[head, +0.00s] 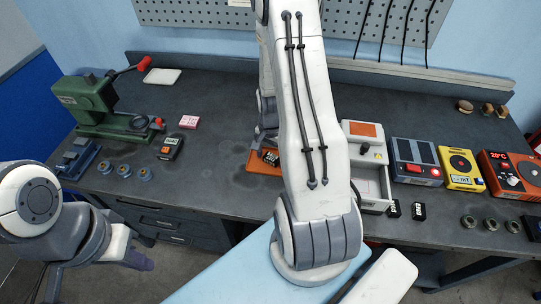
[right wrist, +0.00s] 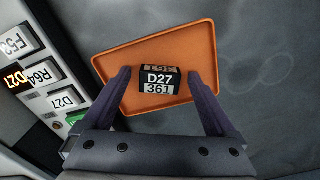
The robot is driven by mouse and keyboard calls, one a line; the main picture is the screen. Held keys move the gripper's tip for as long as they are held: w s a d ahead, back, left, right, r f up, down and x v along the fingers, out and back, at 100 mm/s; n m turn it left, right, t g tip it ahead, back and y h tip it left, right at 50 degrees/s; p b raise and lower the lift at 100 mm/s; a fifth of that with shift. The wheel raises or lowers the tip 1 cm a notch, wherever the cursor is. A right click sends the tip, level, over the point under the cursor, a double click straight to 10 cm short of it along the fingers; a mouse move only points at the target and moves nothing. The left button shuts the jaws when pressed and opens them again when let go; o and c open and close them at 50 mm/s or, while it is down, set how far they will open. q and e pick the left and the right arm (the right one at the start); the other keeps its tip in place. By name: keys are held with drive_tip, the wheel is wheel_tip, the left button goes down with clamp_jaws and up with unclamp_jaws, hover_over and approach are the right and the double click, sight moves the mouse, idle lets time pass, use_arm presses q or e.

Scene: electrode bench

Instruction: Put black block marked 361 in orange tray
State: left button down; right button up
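The black block marked D27 361 (right wrist: 158,81) lies on the orange tray (right wrist: 205,60), near its middle, in the right wrist view. My right gripper (right wrist: 159,76) is above the tray, with one finger on either side of the block. Gaps show between both fingers and the block, so it is open. In the head view the tray (head: 258,169) and the block (head: 271,157) are partly hidden by my right arm. My left gripper (head: 138,262) hangs at the lower left, in front of the bench, away from the tray; its fingers are not clear.
A white unit with an open drawer (head: 368,182) stands right of the tray. Two black blocks (head: 394,208) lie near the bench's front edge. A black meter (head: 170,147) and a green press (head: 95,103) stand left.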

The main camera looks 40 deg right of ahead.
sight(271, 159)
drive_tip(key=shift+r, duration=0.2)
drive_tip(key=shift+w+r, duration=0.1)
drive_tip(key=shift+r, duration=0.15)
wheel_tip(271, 159, up, 11)
drive_tip(key=b, duration=0.2)
drive_tip(key=s+a+r+n, duration=0.1)
drive_tip(key=a+r+n, duration=0.1)
drive_tip(key=a+n, duration=0.35)
drive_tip(key=s+a+r+n, duration=0.1)
drive_tip(key=a+r+n, duration=0.1)
drive_tip(key=a, duration=0.6)
drive_tip(key=s+a+r+n, duration=0.1)
drive_tip(key=a+r+n, duration=0.25)
drive_tip(key=a, duration=0.35)
drive_tip(key=s+a+r+n+y, duration=0.1)
drive_tip(key=s+a+n, duration=0.9)
drive_tip(key=s, duration=0.3)
drive_tip(key=shift+s+r+n, duration=0.15)
drive_tip(key=shift+r+n, duration=0.1)
drive_tip(key=shift+n, duration=0.15)
